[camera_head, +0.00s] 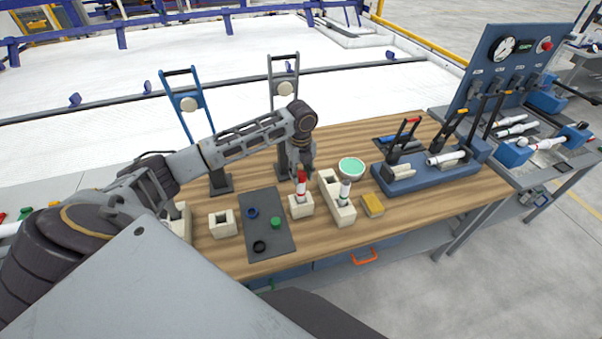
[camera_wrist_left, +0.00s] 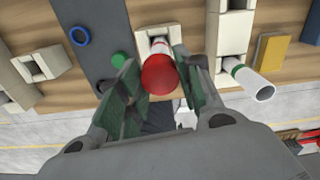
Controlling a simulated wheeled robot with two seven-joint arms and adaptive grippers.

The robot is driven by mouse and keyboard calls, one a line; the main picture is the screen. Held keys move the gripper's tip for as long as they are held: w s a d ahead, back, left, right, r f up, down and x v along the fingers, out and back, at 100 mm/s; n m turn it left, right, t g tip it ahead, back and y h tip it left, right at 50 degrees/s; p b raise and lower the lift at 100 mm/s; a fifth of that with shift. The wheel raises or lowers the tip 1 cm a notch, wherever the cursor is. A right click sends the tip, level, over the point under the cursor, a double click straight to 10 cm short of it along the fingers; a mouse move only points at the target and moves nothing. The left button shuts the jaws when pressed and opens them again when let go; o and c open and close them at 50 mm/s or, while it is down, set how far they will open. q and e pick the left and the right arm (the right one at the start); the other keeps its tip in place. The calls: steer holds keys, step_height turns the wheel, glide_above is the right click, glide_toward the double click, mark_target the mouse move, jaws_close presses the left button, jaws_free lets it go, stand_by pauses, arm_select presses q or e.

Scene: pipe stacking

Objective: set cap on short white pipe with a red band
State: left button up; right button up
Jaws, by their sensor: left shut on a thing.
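My left gripper (camera_head: 300,172) points down over the cream block (camera_head: 301,208) in the middle of the table. Its fingers are shut on a red cap, which shows round and red between them in the left wrist view (camera_wrist_left: 159,74). The short white pipe with a red band (camera_head: 301,188) stands upright in that block, directly under the cap. In the left wrist view the cap hides most of the pipe (camera_wrist_left: 157,44). I cannot tell whether the cap is seated on the pipe or just above it. My right gripper is not in view.
A dark mat (camera_head: 266,238) at left holds a blue ring (camera_head: 252,212), a green cap (camera_head: 275,223) and a black ring (camera_head: 259,247). A longer block (camera_head: 338,209) with a green-banded pipe (camera_wrist_left: 250,82) stands close on the right, near a yellow block (camera_head: 372,205).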

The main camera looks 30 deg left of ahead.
mark_target(301, 174)
arm_select(q)
steer(key=shift+f, duration=0.95)
stand_by(3.5)
steer(key=o, duration=0.8)
steer(key=o, duration=0.5)
steer(key=shift+r, duration=0.4)
steer(key=shift+r, duration=3)
